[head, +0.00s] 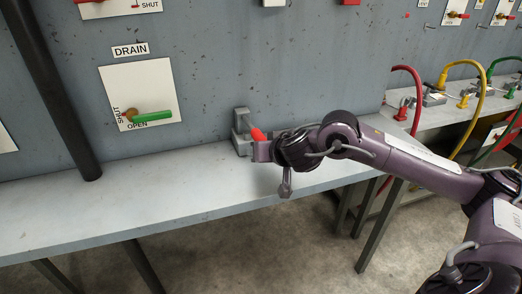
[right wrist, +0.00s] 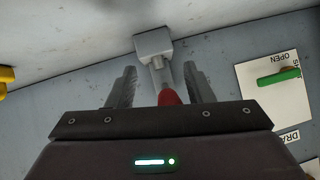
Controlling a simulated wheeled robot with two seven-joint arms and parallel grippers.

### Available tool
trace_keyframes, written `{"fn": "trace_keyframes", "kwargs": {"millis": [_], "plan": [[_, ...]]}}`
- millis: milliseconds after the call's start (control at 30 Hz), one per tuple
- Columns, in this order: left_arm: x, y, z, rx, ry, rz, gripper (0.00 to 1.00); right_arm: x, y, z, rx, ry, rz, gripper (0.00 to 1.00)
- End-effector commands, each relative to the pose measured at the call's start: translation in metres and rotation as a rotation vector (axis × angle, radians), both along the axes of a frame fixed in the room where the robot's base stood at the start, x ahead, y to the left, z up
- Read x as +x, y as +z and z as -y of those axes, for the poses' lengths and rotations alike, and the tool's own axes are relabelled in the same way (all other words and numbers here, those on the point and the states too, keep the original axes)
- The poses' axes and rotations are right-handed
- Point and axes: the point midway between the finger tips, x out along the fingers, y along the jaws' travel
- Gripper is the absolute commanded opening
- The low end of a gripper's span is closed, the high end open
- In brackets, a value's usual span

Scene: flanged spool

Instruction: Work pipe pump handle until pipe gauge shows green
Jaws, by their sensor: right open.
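The pump handle has a red grip (head: 257,134), which also shows in the right wrist view (right wrist: 168,97). It joins a grey bracket (head: 240,118) at the back of the bench, also in the right wrist view (right wrist: 154,43). My right gripper (head: 258,150) is at the handle. In the right wrist view my right gripper (right wrist: 161,88) is open, with one finger on each side of the handle and gaps between. The lower part of the red grip is hidden behind the gripper body. No pipe gauge is in view. My left gripper is not in view.
A grey bench (head: 130,205) runs along a wall panel and is clear to the left of the bracket. A DRAIN plate (head: 140,92) carries a green lever (head: 152,117). A dark pipe (head: 50,85) stands at left. Coloured hoses (head: 445,75) stand at right.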

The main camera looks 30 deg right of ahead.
Motion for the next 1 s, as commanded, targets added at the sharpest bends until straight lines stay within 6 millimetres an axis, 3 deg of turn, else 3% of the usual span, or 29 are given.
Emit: {"fn": "trace_keyframes", "kwargs": {"millis": [200, 400, 700, 1000], "plan": [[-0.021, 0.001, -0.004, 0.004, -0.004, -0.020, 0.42, -0.033, 0.023, -0.002, -0.006, 0.002, 0.000, 0.47], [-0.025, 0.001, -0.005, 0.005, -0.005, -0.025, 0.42, -0.047, 0.032, -0.004, -0.004, 0.001, -0.001, 0.47], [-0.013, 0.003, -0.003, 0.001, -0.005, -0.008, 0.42, -0.049, 0.033, -0.005, 0.000, 0.002, -0.001, 0.47], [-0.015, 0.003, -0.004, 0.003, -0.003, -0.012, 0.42, -0.049, 0.032, -0.006, -0.001, 0.006, 0.000, 0.47]]}}
